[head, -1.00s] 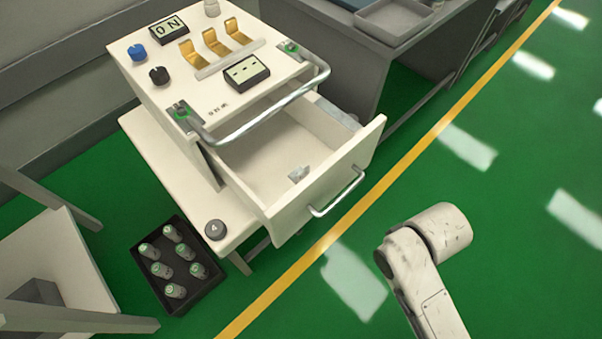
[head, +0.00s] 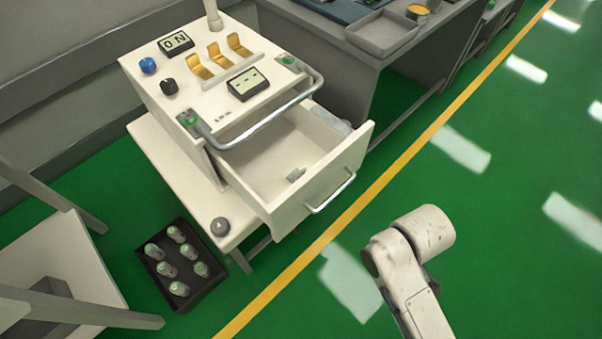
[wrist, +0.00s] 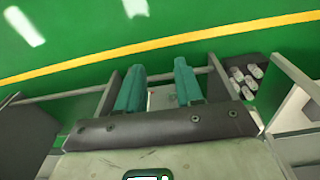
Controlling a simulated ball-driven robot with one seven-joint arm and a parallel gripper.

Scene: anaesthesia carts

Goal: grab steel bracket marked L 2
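The cream cart (head: 215,85) stands in the head view with its drawer (head: 322,185) pulled out. A small grey metal piece (head: 296,174) lies on the drawer floor near the front panel. Another pale grey piece (head: 336,121) sits at the drawer's far right corner. Either could be a steel bracket, but no L 2 mark can be read. My gripper (wrist: 158,78) shows in the wrist view with two teal fingers apart and nothing held between them. A pale surface shows between and beyond the fingers. My gripper is outside the head view, where only my arm link shows.
A silver handle bar (head: 262,121) runs across the cart's front above the drawer. A black tray (head: 208,291) of several grey cylinders is on the floor at lower left. A grey bench (head: 330,48) stands behind. Green floor right of the yellow line is open.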

